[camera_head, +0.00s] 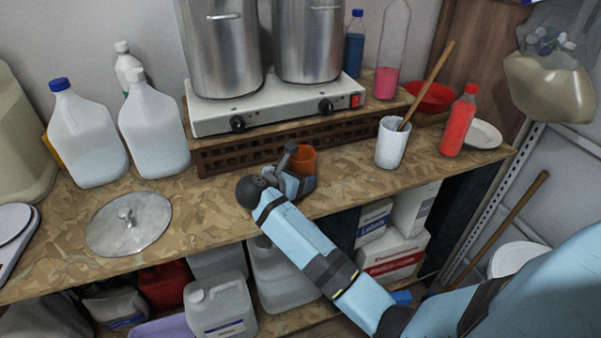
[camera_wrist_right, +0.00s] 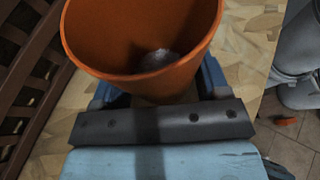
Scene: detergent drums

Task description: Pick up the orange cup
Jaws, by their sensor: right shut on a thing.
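The orange cup (camera_head: 303,158) is upright at the wooden worktop, just in front of the crate under the hotplate. In the right wrist view the cup (camera_wrist_right: 140,50) fills the upper middle, and I look down into its open mouth. A pale shiny patch shows on its inside bottom. My right gripper (camera_head: 300,180) reaches in from the lower right and is shut on the cup, with a finger at each side of it (camera_wrist_right: 160,95). I cannot tell whether the cup's base touches the worktop. My left gripper is not in view.
A hotplate (camera_head: 270,108) with two steel pots stands behind the cup on a brown crate (camera_head: 228,158). A white cup with a wooden stick (camera_head: 391,145) and a red bottle (camera_head: 459,125) stand to the right. A metal lid (camera_head: 128,222) lies to the left, by white jugs (camera_head: 152,130).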

